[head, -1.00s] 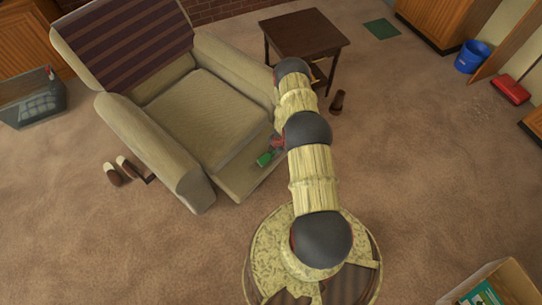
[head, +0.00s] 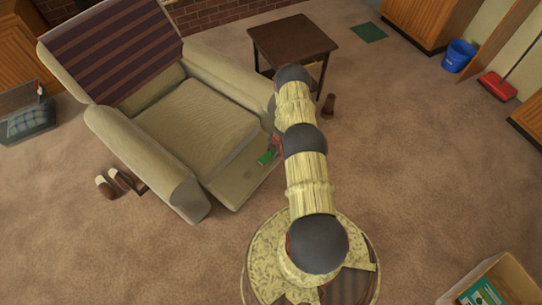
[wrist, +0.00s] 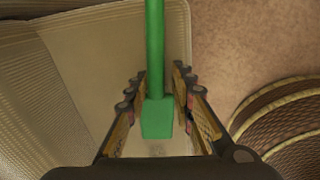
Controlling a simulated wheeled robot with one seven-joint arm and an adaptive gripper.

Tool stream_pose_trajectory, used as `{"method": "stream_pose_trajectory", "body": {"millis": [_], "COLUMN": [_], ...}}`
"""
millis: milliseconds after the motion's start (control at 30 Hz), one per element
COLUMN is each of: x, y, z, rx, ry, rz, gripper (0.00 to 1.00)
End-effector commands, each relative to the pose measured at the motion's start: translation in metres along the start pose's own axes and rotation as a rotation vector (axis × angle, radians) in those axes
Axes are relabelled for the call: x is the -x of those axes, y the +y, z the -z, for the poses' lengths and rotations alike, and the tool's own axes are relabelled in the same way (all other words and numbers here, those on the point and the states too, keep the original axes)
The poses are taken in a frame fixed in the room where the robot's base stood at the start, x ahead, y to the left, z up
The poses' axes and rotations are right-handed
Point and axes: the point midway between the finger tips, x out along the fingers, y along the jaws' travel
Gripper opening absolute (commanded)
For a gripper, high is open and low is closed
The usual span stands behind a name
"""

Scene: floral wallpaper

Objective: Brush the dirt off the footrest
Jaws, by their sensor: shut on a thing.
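The footrest (head: 238,190) is the beige padded panel extended at the front of the beige armchair (head: 203,125). A faint darker patch shows on it, but I cannot tell clearly whether this is dirt. My gripper (wrist: 157,90) is shut on a green brush (wrist: 156,115), with fingers on both sides of it. In the head view the brush (head: 266,157) is over the right part of the footrest, near the right armrest. I cannot tell whether it touches the surface. In the wrist view the footrest (wrist: 105,60) lies beneath the brush; the bristles are hidden.
A dark side table (head: 293,40) stands behind my arm, with a brown shoe (head: 328,105) near it. Brown slippers (head: 107,188) lie left of the chair. A cardboard box (head: 510,275) is at the lower right. A blue bucket (head: 459,55) stands farther back. Carpet between is clear.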

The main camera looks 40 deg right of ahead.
Motion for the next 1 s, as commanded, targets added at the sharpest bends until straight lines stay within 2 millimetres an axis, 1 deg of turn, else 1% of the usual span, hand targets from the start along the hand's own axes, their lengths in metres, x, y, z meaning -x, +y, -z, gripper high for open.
{"method": "stream_pose_trajectory", "body": {"millis": [167,500,633,800,1000], "x": [0.001,-0.001,-0.001,-0.001,-0.002], "y": [0.0,-0.002,-0.003,-0.002,-0.004], "z": [0.0,0.025,0.032,0.036,0.051], "rx": [0.0,0.0,0.0,0.001,0.001], "ry": [-0.001,0.0,0.0,0.0,0.0], "rz": [-0.001,-0.001,0.0,-0.001,0.0], "gripper": [0.0,0.0,0.0,0.0,0.0]}}
